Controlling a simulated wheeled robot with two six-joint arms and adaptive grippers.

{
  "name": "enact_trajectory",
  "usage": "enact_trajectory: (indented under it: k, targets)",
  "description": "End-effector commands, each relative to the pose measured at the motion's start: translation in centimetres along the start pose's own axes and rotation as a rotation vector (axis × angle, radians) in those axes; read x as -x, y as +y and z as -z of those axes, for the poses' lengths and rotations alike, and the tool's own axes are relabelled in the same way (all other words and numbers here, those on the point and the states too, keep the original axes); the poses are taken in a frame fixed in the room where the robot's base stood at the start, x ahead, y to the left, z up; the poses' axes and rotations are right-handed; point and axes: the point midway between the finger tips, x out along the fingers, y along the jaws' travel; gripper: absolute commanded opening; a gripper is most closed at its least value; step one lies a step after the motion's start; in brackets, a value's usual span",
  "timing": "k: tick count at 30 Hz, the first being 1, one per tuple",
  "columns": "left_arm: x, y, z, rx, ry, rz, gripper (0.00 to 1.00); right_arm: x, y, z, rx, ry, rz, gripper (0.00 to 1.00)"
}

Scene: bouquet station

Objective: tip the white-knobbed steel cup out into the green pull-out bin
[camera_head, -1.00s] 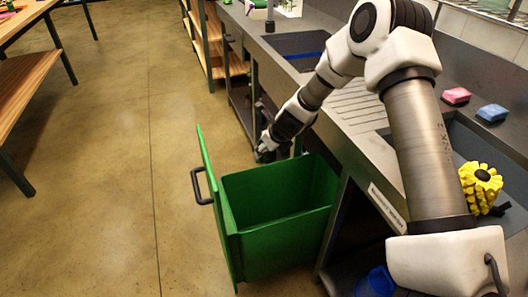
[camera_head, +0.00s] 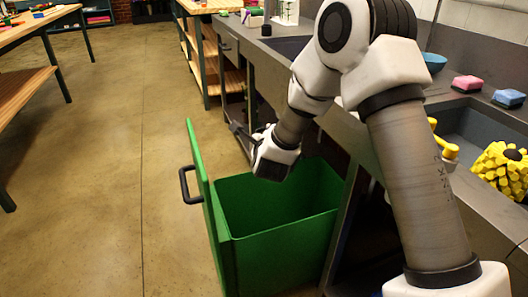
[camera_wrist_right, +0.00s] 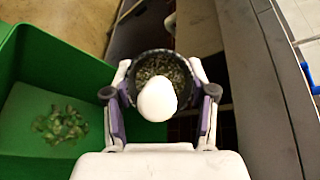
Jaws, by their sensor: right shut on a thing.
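The green pull-out bin (camera_head: 280,240) stands open below the counter's edge, its front panel and black handle to the left. My right gripper (camera_head: 244,133) is beyond the bin's far rim, above the rim's height in the picture. In the right wrist view it is shut on the steel cup (camera_wrist_right: 137,57), a finger on each side. The cup's round mouth faces the camera and shows speckled green-brown bits inside. Its white knob (camera_wrist_right: 157,99) is in front of the mouth. The bin (camera_wrist_right: 60,80) lies left of the cup there, with a small heap of green bits (camera_wrist_right: 62,123) inside. My left gripper is out of view.
The counter with its sink runs along the right. A pink sponge (camera_head: 467,83), a blue sponge (camera_head: 508,97) and a yellow knobbly thing (camera_head: 500,168) are there. A wooden table stands at the far left. The floor left of the bin is clear.

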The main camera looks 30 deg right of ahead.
Motion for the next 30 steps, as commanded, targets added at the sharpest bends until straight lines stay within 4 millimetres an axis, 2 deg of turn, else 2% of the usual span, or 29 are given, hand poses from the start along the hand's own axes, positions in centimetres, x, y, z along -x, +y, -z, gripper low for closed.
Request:
enact_trajectory:
  k: [1, 13, 30]
  targets:
    - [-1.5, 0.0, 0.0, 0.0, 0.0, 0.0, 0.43, -0.2, 0.7, 0.4, 0.019, -0.016, 0.031, 0.2]
    - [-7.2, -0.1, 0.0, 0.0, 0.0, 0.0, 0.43, -0.3, 0.3, 0.3, 0.172, -0.143, 0.3, 0.2]
    - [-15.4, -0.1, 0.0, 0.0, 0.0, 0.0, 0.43, -0.2, -0.1, 0.1, 0.331, -0.277, 0.581, 0.2]
